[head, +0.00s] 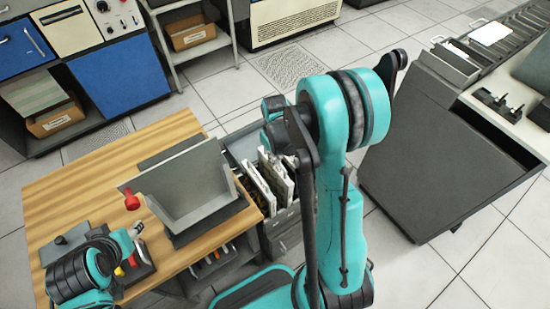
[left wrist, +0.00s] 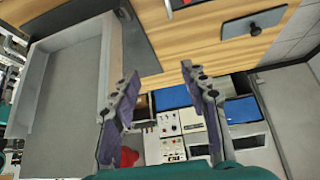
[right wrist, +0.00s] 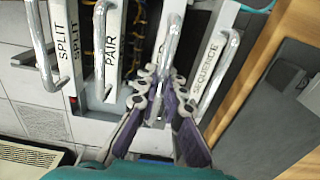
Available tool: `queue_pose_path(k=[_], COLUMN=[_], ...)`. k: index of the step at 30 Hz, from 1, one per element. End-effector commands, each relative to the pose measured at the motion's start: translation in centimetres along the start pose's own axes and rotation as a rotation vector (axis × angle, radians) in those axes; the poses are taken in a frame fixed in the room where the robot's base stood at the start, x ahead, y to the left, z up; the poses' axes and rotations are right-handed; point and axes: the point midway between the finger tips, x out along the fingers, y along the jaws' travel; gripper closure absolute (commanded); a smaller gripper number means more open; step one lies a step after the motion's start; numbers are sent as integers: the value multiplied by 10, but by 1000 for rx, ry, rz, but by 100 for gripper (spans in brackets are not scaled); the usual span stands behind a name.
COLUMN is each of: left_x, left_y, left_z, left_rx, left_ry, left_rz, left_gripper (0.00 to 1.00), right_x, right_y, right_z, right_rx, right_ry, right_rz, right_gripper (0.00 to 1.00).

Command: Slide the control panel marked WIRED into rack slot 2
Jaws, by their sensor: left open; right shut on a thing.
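My right gripper (right wrist: 163,85) is shut on the metal handle of a pale panel (right wrist: 176,12) in the right wrist view. The fingers cover most of its label; a D shows, so I cannot confirm WIRED. Panels marked SPLIT (right wrist: 58,45) and PAIR (right wrist: 111,45) stand to its left and SEQUENCE (right wrist: 213,58) to its right. In the head view, white panels (head: 279,180) stand upright in a grey rack (head: 238,147), beneath my right arm. No slot number is readable. My left gripper (left wrist: 160,85) is open and empty, with a red knob (left wrist: 129,157) beyond it.
A wooden table (head: 62,180) holds a grey open-topped tray (head: 193,183) beside the rack. A red knob (head: 131,199) stands left of the tray. A large dark grey cabinet (head: 435,165) is at the right. Tiled floor is free beyond the rack.

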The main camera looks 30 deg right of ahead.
Motion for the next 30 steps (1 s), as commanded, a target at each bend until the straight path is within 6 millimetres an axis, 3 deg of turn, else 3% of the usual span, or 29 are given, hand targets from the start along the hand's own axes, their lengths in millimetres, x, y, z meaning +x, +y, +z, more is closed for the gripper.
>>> queue_pose_path(k=[15,25,27,28,30], left_x=[18,19,19,19,19], left_y=[0,0,0,0,0], left_z=[13,13,13,13,13], left_rx=[0,0,0,0,0], left_ry=[0,0,0,0,0], left_rz=[0,0,0,0,0], left_gripper=[55,55,55,55,55], right_x=[24,25,25,25,25], right_y=[0,0,0,0,0], right_z=[0,0,0,0,0], right_rx=[0,0,0,0,0], right_ry=[0,0,0,0,0], right_rz=[0,0,0,0,0], right_gripper=[100,100,73,67,67])
